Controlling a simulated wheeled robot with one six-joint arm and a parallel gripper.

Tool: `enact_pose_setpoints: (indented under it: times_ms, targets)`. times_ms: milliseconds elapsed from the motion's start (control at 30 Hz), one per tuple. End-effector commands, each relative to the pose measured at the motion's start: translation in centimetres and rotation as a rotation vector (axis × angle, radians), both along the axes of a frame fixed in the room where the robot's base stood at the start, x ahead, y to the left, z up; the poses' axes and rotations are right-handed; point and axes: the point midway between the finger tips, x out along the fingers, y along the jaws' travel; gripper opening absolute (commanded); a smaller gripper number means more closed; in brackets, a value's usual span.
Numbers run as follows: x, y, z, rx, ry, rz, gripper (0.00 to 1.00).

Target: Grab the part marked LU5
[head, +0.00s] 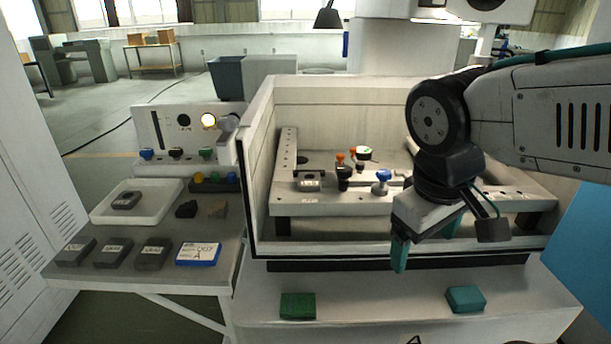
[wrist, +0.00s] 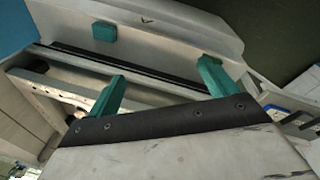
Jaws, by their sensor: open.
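Three dark grey blocks with pale labels, a left one (head: 75,250), a middle one (head: 113,252) and a right one (head: 152,253), lie in a row on the front of the side table (head: 215,280). Another dark labelled block (head: 126,200) lies in a white tray (head: 150,215) behind them. The labels are too small to read surely, so I cannot tell which is LU5. My gripper (head: 427,242) has teal fingers. It is open and empty over the front of the machine tank, well right of the blocks. Its spread fingers (wrist: 162,72) also show in the wrist view.
A blue and white box (head: 198,254) lies right of the row. The tank wall (head: 400,249) stands beside the side table. Inside it are a fixture plate (head: 330,208) and knobbed clamps. A green block (head: 298,306) and a teal block (head: 465,299) lie on the ledge.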

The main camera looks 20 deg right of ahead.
Motion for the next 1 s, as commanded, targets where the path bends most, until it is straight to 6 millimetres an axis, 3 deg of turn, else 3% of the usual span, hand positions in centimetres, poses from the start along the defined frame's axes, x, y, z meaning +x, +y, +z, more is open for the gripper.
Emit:
enact_pose_setpoints:
  times_ms: [133,267,400,500,700,833,1000]
  targets:
    - [5.8,-2.9,-0.6,-0.327,0.081,0.394,0.85]
    - [13.2,-3.1,-0.7,-0.654,0.173,0.863,0.85]
    - [20.9,0.3,-1.6,-0.963,0.276,1.357,0.85]
    - [24.9,3.7,-2.8,-1.136,0.338,1.649,0.85]
    - [28.6,8.7,-4.9,-1.335,0.411,1.983,0.85]
    - [29.6,9.1,-5.6,-1.368,0.428,2.038,0.85]
    - [31.1,8.2,-6.5,-1.37,0.428,2.038,0.85]
